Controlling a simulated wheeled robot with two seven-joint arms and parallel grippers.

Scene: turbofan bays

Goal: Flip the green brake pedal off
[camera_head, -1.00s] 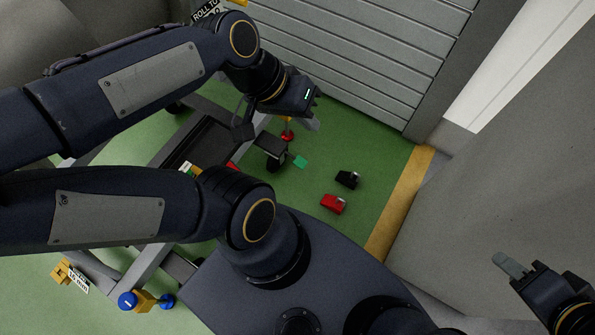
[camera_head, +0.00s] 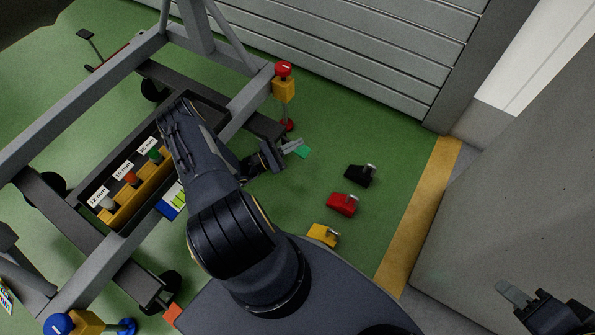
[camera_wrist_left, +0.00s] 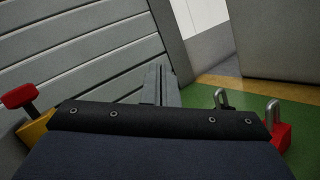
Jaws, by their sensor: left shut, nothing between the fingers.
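The green pedal (camera_head: 303,152) shows as a small bright green plate low over the green floor, at the right end of the cart's dark foot. My left gripper (camera_head: 295,147) is shut and empty, its grey fingertips right at the plate's upper left edge in the head view. I cannot tell whether they touch it. In the left wrist view the shut fingers (camera_wrist_left: 160,85) point ahead, and the pedal is not seen there. My right gripper (camera_head: 514,294) is at the lower right, far from the pedal; its jaw opening is unclear.
A red knob on a yellow block (camera_head: 284,82) stands on the cart frame near my left gripper. Black (camera_head: 360,176), red (camera_head: 342,204) and yellow (camera_head: 322,235) padlocks lie on the floor to the right. A tray of labelled sockets (camera_head: 130,180) is left. A grey shutter (camera_head: 380,50) stands behind.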

